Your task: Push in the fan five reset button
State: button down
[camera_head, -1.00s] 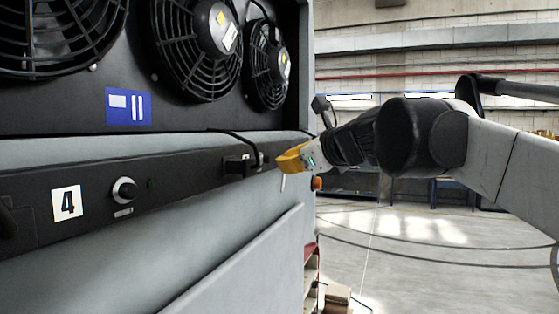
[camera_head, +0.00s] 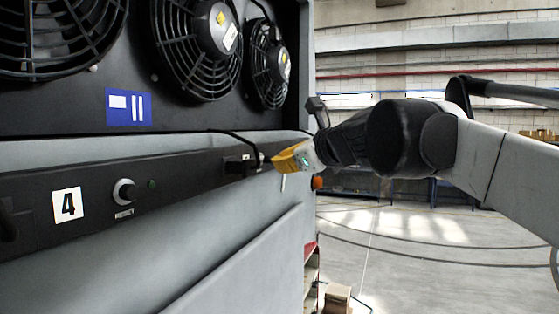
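The black control strip (camera_head: 190,185) runs along the machine's front under the fans. Beside the white label "4" (camera_head: 67,204) is a round silver knob or button (camera_head: 125,191) with a small green lamp (camera_head: 152,184). Farther right along the strip sits a dark fitting (camera_head: 238,165) with a small pale mark, too small to read. My gripper (camera_head: 272,160), with a yellow part behind its tip, is at the strip just right of that fitting. I cannot tell whether it touches the strip or whether its fingers are shut. The fan five reset button cannot be made out; the gripper may cover it.
Several black caged fans (camera_head: 200,40) sit above the strip, with a blue plate (camera_head: 129,107) below them. A thin black cable (camera_head: 235,137) hangs near my gripper. An orange lamp (camera_head: 317,183) is at the machine's right edge. Open floor (camera_head: 430,235) lies to the right.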

jog(key=shift+w+a, duration=0.15)
jog(key=shift+a, duration=0.3)
dwell(0.4)
jog(key=shift+d, duration=0.15)
jog(key=shift+s+d, duration=0.2)
jog(key=shift+d, duration=0.3)
jog(key=shift+s+d, duration=0.15)
jog(key=shift+d, duration=0.3)
jog(key=d, duration=0.1)
jog(key=s+d, duration=0.1)
jog(key=d, duration=0.2)
jog(key=shift+s+d, duration=0.35)
jog(key=shift+f, duration=0.1)
